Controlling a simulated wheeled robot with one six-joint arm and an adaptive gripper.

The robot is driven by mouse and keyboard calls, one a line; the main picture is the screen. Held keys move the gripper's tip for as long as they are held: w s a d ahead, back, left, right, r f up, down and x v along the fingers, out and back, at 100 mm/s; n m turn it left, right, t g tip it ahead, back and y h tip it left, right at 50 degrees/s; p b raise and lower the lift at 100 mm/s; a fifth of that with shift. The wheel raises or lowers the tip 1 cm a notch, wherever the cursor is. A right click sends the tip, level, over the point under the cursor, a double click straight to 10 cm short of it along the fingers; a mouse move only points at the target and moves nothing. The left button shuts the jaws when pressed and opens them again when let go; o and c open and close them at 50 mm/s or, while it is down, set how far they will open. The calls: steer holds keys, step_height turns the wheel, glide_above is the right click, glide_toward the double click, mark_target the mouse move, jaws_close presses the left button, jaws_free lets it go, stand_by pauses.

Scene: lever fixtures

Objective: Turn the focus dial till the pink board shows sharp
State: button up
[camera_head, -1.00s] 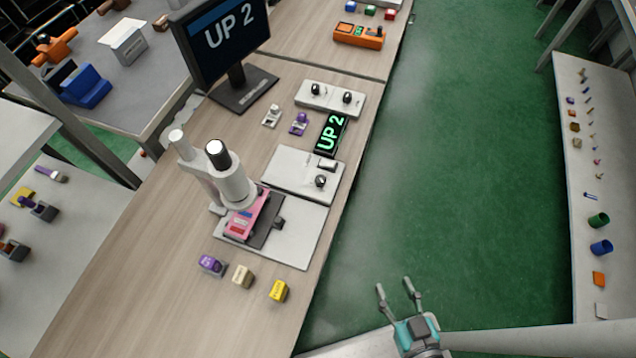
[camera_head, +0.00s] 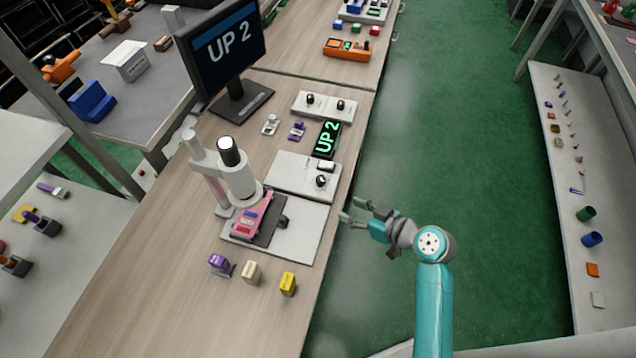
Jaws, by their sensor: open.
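The pink board (camera_head: 247,222) lies on a dark stage under the white microscope (camera_head: 238,175), which hides part of it. The monitor (camera_head: 222,48) shows "UP 2", as does a small green-lit display (camera_head: 327,139). A black knob (camera_head: 321,181) sits on the white panel behind the microscope's base plate. A dark knob (camera_head: 282,222) sits at the right side of the stage. I cannot tell which is the focus dial. My gripper (camera_head: 350,209) is open and empty, right of the table edge, apart from both knobs, with its fingers pointing left.
Purple, beige (camera_head: 252,271) and yellow (camera_head: 288,284) blocks stand in front of the base plate. A white box with two black knobs (camera_head: 325,105) stands farther back. Small grey and purple fixtures (camera_head: 297,131) stand beside the display. Green floor is open to the right.

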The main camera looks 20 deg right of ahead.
mark_target(324, 180)
steer(key=w+d+r+n+y, duration=0.1)
steer(key=w+r+n+y, duration=0.15)
steer(key=w+r, duration=0.2)
steer(key=shift+n+g, duration=0.3)
steer(key=shift+n, duration=0.05)
steer(key=x, duration=0.9)
steer(key=shift+w+a+f, duration=0.1)
steer(key=shift+w+a, duration=0.2)
jaws_close()
